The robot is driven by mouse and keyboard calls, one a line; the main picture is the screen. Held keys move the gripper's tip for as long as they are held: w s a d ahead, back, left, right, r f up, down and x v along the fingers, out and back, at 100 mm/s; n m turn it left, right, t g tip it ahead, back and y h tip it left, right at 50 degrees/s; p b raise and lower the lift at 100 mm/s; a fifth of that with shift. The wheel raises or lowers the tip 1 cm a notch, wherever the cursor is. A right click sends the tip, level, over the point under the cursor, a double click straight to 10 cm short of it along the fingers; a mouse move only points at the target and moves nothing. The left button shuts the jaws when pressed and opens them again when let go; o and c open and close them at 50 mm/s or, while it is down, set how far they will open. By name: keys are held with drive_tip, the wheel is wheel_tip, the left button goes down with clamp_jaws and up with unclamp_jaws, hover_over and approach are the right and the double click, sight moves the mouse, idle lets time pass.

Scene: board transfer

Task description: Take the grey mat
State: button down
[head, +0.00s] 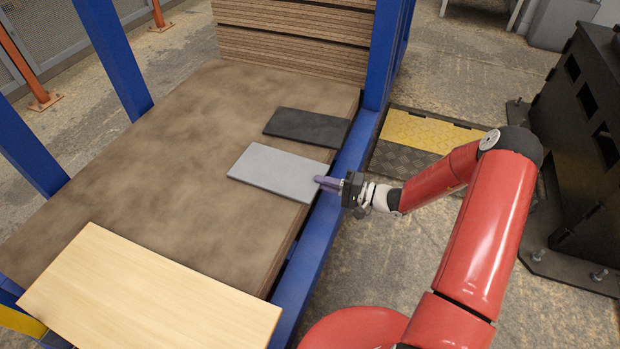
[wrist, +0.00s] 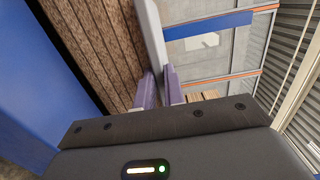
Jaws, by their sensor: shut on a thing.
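The grey mat (head: 275,172) is a light grey flat rectangle on the brown board surface in the head view. Its right end is between the fingertips of my gripper (head: 328,183), which is shut on it. In the wrist view the mat (wrist: 151,40) shows as a pale strip rising from between the purple fingers of my gripper (wrist: 160,88). I cannot tell whether the mat is resting on the surface or slightly lifted.
A dark mat (head: 307,126) lies just behind the grey one. A pale wooden board (head: 150,295) lies at the front left. Blue posts (head: 388,55) and a blue rail (head: 318,240) edge the brown surface (head: 130,170). A board stack (head: 290,38) stands behind.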

wheel_tip(320, 180, up, 26)
drive_tip(key=p, duration=0.6)
drive_tip(key=shift+p, duration=0.35)
